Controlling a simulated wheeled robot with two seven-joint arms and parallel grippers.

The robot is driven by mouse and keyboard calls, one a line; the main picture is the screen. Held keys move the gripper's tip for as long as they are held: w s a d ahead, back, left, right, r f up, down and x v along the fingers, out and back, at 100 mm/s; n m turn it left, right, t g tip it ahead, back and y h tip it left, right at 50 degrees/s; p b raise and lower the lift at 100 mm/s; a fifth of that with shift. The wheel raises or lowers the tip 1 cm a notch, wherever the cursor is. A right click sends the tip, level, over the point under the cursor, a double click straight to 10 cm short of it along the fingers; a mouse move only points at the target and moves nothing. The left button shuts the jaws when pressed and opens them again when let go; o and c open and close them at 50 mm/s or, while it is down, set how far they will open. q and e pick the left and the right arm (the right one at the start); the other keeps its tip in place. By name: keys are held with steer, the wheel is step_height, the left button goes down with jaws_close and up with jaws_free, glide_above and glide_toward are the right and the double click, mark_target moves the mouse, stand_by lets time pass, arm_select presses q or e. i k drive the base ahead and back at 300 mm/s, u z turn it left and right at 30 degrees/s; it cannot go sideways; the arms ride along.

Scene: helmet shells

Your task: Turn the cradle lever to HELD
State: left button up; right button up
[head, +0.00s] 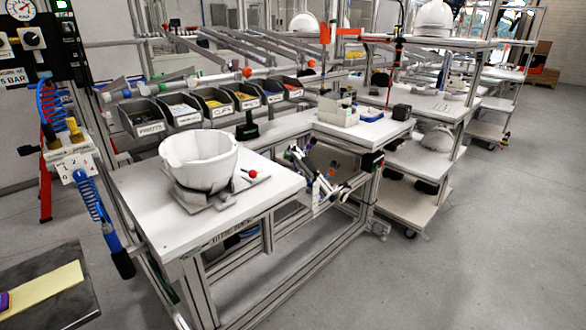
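A white helmet shell (199,158) sits open side up in a grey cradle (205,200) on the white workbench (139,197). The cradle lever (246,177) sticks out to the right of the cradle and ends in a red knob (253,173). No lettering for HELD can be read on the cradle, so I cannot tell the lever's setting. The shell hides much of the cradle's back. Neither of my grippers is in view.
Grey bins (145,117) line the bench's back. A blue coiled hose (88,195) hangs at left, near a dark panel with a gauge. Tools (318,180) hang at the bench's right end. Shelves with helmet shells (435,18) stand behind. Floor at right front is clear.

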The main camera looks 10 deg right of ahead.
mark_target(253, 173)
steer(key=u, duration=0.25)
steer(key=i, duration=0.35)
steer(key=u, duration=0.9)
